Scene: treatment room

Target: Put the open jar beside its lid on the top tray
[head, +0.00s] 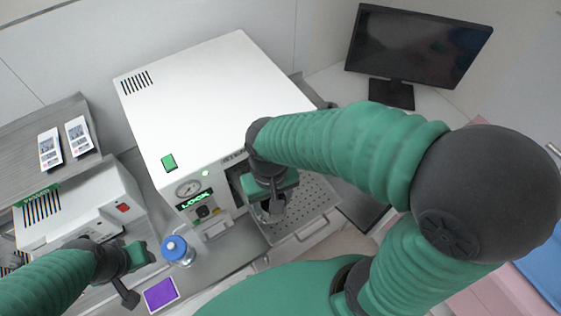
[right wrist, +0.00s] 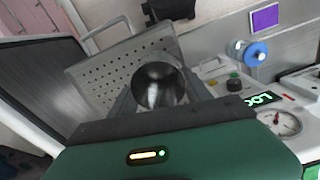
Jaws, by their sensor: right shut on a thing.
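My right gripper (head: 270,210) is shut on the open metal jar (right wrist: 158,84), whose shiny, empty-looking inside shows in the right wrist view. In the head view the jar is mostly hidden by the gripper. It is over the left part of the perforated tray (head: 312,205), which sticks out at the front of the white sterilizer; I cannot tell whether jar and tray touch. The tray also shows in the right wrist view (right wrist: 100,78). I cannot make out the lid in either view. My left gripper (head: 136,276) appears open and empty at the lower left.
The white sterilizer (head: 205,95) has a green LOCK display and a gauge. A blue-capped bottle (head: 177,252) and a purple card (head: 160,293) are near my left gripper. A smaller white device (head: 80,205) stands left; a monitor (head: 415,45) stands at the back right.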

